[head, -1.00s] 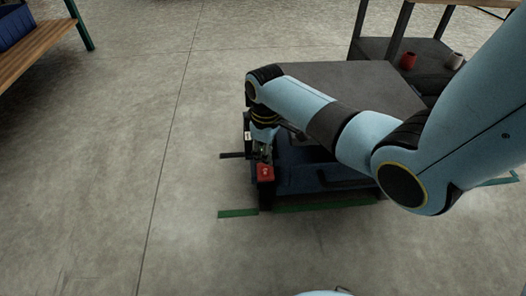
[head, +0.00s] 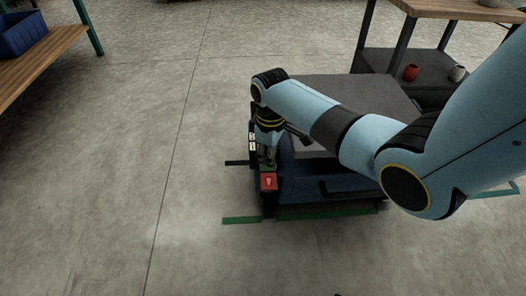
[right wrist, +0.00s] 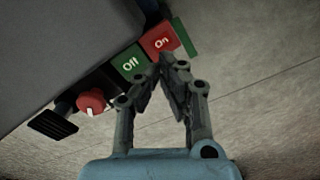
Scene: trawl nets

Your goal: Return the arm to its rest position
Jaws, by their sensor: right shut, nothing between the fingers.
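My right arm reaches in from the right in the head view. Its gripper (head: 267,158) points down at the near left corner of a dark machine (head: 310,180). The right wrist view shows the gripper (right wrist: 168,62) shut and empty. Its fingertips are by a red "On" button (right wrist: 160,40) and a green "Off" button (right wrist: 130,65); I cannot tell whether they touch. A red knob (right wrist: 90,102) sits to the left of the buttons. The red button also shows in the head view (head: 268,182). My left gripper is not in view.
Green floor markings (head: 242,220) run along the machine's near side. A shelf table (head: 425,62) with a red cup (head: 411,73) and a white cup (head: 457,73) stands at the back right. A bench (head: 35,62) with a blue bin (head: 22,35) is back left. The floor left is clear.

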